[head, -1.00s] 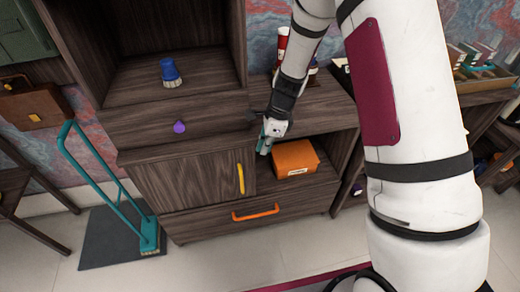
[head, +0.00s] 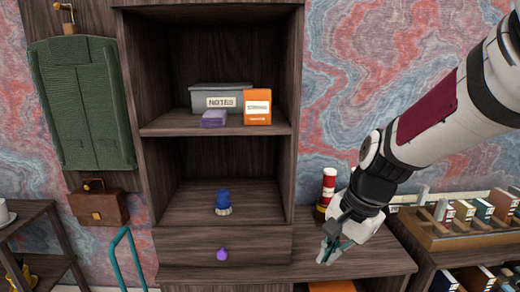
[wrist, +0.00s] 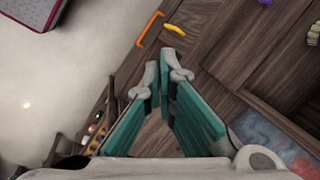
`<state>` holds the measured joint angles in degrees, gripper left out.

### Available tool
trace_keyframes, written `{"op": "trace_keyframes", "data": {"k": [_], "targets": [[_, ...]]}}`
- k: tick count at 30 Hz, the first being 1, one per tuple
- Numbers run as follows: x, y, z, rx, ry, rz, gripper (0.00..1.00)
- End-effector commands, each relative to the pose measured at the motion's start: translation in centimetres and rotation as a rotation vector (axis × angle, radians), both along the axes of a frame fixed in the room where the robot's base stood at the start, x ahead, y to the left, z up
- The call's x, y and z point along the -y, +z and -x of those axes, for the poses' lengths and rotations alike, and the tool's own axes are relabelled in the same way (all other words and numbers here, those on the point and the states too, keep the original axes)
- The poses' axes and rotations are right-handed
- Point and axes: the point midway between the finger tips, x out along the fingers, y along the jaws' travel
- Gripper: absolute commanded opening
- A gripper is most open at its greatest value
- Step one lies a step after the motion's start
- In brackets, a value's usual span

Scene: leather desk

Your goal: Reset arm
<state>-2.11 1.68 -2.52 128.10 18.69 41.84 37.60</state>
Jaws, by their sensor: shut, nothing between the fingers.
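My gripper (head: 327,258) hangs over the low wooden counter (head: 375,262) to the right of the shelf unit, pointing down and a little left. In the wrist view its teal fingers (wrist: 172,60) are shut, with tips together and nothing between them. My white arm comes in from the upper right in the head view.
A red and white canister (head: 328,188) stands close behind the gripper. The shelf unit (head: 299,100) holds a grey NOTES box (head: 205,98), an orange carton (head: 257,107) and a blue brush (head: 223,201). A book rack (head: 435,235) stands at right.

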Motion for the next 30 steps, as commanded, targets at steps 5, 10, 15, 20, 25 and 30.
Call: {"op": "trace_keyframes", "data": {"k": [5,10,15,20,25,30], "targets": [[1.1,5.7,5.9,0.102,0.236,0.089,0.0],[2.3,9.3,11.4,0.181,0.451,0.196,0.0],[3.6,11.5,16.7,0.238,0.644,0.313,0.0],[4.6,12.4,19.9,0.265,0.766,0.4,0.0],[5.1,12.6,21.3,0.271,0.82,0.438,0.0],[5.1,12.6,21.3,0.271,0.823,0.44,0.0]]}}
